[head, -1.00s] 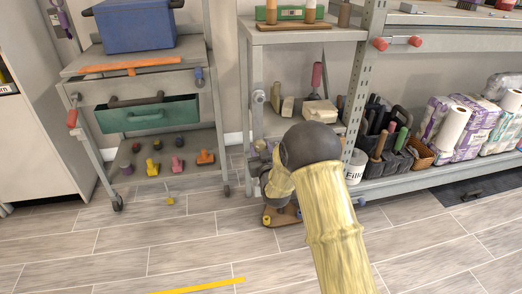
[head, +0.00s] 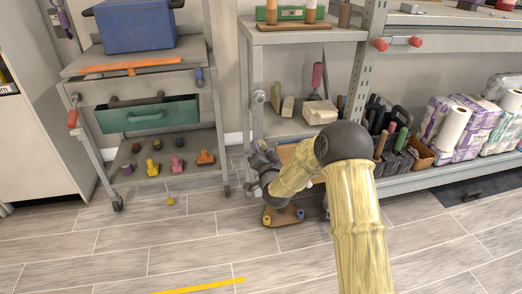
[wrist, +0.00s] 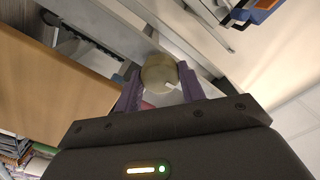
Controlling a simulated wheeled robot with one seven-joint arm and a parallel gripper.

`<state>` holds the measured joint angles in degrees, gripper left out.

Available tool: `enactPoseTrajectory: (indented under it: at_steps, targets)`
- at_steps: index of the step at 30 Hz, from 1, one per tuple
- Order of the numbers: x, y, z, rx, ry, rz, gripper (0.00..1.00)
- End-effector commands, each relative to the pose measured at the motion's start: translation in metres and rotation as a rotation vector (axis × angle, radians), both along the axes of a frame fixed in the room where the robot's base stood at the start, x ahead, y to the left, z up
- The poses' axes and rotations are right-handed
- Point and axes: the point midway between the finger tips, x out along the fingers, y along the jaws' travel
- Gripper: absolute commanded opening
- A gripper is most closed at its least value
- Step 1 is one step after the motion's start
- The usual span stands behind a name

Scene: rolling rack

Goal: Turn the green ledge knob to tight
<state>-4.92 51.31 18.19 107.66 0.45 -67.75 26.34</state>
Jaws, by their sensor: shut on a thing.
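My gripper (head: 260,150) is at the left front post of the grey rack, below the shelf. In the wrist view, its two purple fingers (wrist: 160,78) are on either side of a round olive-beige knob (wrist: 159,72) and shut on it. A small white mark shows on the knob's face. The knob sits against a grey metal bar (wrist: 112,32). In the head view my gripper hides this knob. No clear green shows on it, so I cannot tell from colour whether it is the green ledge knob.
Another round grey knob (head: 259,97) is higher on the same post. A brown panel (wrist: 50,75) lies close to the left finger in the wrist view. A cart with a green drawer (head: 150,115) stands left. The front floor is mostly clear.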

Motion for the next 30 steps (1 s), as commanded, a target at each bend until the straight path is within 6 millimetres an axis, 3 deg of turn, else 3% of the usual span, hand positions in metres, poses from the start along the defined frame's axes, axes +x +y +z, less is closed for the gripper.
enactPoseTrajectory:
  at_steps: [20, 21, 24, 30]
  targets:
    - [-0.0014, -0.0009, -0.0044, 0.088, 0.035, -0.001, 0.17]
    - [-0.0014, -0.0009, -0.0044, 0.087, 0.035, -0.001, 0.43]
    - [-0.0011, -0.0008, -0.0037, 0.087, 0.033, -0.001, 0.61]
    - [-0.0006, -0.0005, -0.0021, 0.087, 0.03, -0.001, 0.61]
